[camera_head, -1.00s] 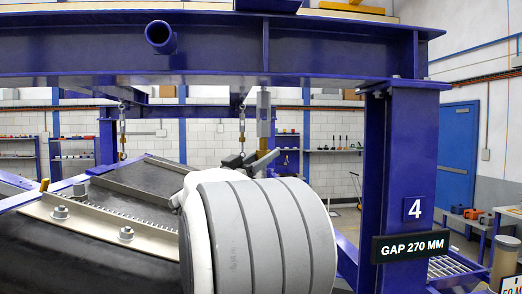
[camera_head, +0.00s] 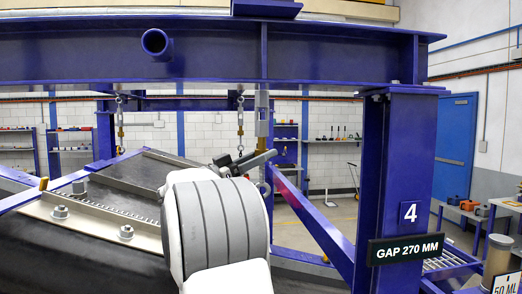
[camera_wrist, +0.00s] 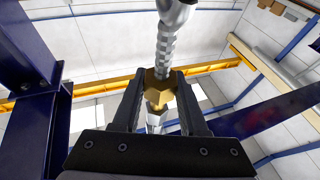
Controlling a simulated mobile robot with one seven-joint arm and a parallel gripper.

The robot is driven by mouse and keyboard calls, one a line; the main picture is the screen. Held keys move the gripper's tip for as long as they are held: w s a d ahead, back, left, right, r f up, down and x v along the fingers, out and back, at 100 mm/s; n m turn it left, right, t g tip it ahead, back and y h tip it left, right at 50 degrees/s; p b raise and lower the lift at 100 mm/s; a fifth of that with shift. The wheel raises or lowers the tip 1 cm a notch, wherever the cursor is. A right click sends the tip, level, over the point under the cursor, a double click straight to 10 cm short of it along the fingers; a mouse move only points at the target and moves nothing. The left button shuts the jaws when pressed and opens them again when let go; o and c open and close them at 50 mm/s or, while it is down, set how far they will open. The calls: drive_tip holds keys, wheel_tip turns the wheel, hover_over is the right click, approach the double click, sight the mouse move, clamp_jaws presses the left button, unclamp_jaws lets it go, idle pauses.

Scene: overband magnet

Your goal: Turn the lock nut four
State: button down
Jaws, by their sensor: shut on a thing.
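In the wrist view, a brass hexagonal lock nut (camera_wrist: 160,86) sits on an upright threaded rod. My gripper (camera_wrist: 160,100) is shut on it, with one dark finger on each side. In the head view, my gripper (camera_head: 262,158) is at the grey hanger (camera_head: 262,112) left of the post marked 4 (camera_head: 410,212). The nut in its jaws is too small and too covered to make out there.
A blue beam (camera_head: 210,60) crosses above, and a blue post (camera_head: 398,150) stands right of my arm. The dark magnet body (camera_head: 90,245) with bolted strips lies at left. Two other hangers (camera_head: 121,125) (camera_head: 240,125) hang behind. A "GAP 270 MM" sign (camera_head: 407,248) is on the post.

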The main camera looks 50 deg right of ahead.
drive_tip(key=shift+m+g+y, duration=0.4)
drive_tip(key=shift+m+g, duration=0.1)
drive_tip(key=shift+g, duration=0.4)
drive_tip(key=m+g+y, duration=0.1)
drive_tip(key=m+g, duration=0.1)
drive_tip(key=g, duration=0.1)
drive_tip(key=shift+y, duration=0.4)
drive_tip(key=shift+c, duration=1.8)
unclamp_jaws()
drive_tip(key=shift+g, duration=0.3)
drive_tip(key=w+a, duration=0.4)
drive_tip(key=a, duration=0.2)
drive_tip(key=shift+w+a, duration=0.3)
